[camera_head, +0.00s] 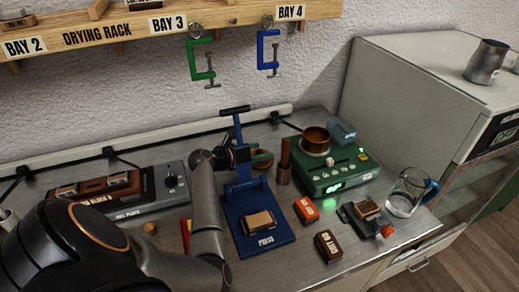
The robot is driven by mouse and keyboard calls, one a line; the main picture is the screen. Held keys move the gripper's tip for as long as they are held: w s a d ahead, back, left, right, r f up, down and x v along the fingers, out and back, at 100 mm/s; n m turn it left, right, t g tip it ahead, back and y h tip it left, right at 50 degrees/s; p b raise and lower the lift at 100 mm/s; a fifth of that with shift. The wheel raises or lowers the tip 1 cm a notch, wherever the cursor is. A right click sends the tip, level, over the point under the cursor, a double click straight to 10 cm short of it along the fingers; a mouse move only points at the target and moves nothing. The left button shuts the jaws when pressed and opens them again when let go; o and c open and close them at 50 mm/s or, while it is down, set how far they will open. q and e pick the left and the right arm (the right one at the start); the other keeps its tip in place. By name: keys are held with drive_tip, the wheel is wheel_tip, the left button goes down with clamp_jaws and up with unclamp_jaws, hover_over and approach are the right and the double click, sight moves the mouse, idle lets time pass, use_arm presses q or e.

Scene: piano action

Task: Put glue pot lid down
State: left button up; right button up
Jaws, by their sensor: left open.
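The copper-brown glue pot (316,138) stands on the green scale; its top looks open, with no lid seen on it. My left gripper (246,155) is open, behind the blue press, and partly hidden by the press column. A small round brown and green thing (263,159) lies just right of the gripper, low at the worktop; it may be the lid, but it is too small to tell. I cannot tell whether the fingers touch it. My right gripper is not in view.
The blue press (262,238) holds a wooden block. The green scale (337,177), a brown cylinder (284,170), orange and brown boxes and a glass jug (406,196) crowd the right. A hot plate (150,195) is left. Clamps hang from the drying rack (110,36).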

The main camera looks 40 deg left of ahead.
sight(266, 150)
use_arm(q)
drive_tip(key=shift+x, duration=1.65)
drive_tip(key=shift+f, duration=0.1)
clamp_jaws()
